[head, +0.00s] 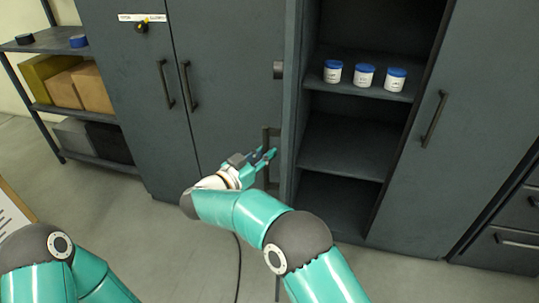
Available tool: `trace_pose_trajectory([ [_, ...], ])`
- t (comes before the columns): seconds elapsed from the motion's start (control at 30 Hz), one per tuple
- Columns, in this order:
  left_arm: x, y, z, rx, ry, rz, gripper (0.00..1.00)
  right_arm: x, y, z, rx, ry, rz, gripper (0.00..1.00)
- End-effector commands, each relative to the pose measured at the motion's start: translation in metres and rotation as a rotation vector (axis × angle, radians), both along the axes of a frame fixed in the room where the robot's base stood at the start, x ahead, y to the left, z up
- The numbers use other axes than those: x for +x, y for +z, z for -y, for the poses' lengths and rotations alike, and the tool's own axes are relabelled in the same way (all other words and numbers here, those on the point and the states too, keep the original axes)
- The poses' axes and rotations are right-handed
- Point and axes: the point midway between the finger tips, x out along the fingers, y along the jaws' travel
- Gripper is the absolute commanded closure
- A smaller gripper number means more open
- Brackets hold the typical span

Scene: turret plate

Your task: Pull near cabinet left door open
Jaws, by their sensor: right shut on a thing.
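The near cabinet is dark grey, with its left door (293,110) swung out and seen almost edge-on. The left part of its interior (345,140) is exposed. The door's bar handle (267,180) stands off its outer face, on the left side. My right gripper (270,155) is at this handle, with its fingers shut on it; the fingers hide part of the bar. The cabinet's right door (425,150) is closed and has its own handle (434,118). My left arm shows only at the lower left; its gripper is outside the view.
Three white jars with blue lids (364,76) stand on an upper shelf inside. A closed two-door cabinet (225,80) is to the left, and a rack with boxes (75,90) beyond it. Drawers (510,240) are at right. A dark cable (238,260) hangs near the floor.

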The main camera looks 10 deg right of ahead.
Motion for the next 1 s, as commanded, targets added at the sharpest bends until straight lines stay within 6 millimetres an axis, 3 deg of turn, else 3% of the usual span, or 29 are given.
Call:
trace_pose_trajectory([
  [0.23,0.0,0.0,0.0,0.0,0.0,0.0,0.6,0.0,0.004,0.009,0.0,-0.015,0.008,1.0],
  [0.27,0.0,0.0,0.0,0.0,0.0,0.0,0.6,0.0,0.004,0.01,0.0,-0.015,0.008,0.81],
  [0.4,0.0,0.0,0.0,0.0,0.0,0.0,0.6,0.0,0.003,0.01,0.0,-0.016,0.006,0.58],
  [0.77,0.0,0.001,0.0,0.0,0.0,0.0,0.6,-0.001,0.004,0.009,0.001,-0.016,0.004,0.57],
  [1.0,0.0,0.001,0.0,0.0,0.0,0.0,0.6,-0.001,0.032,0.01,0.004,-0.017,0.007,0.57],
])
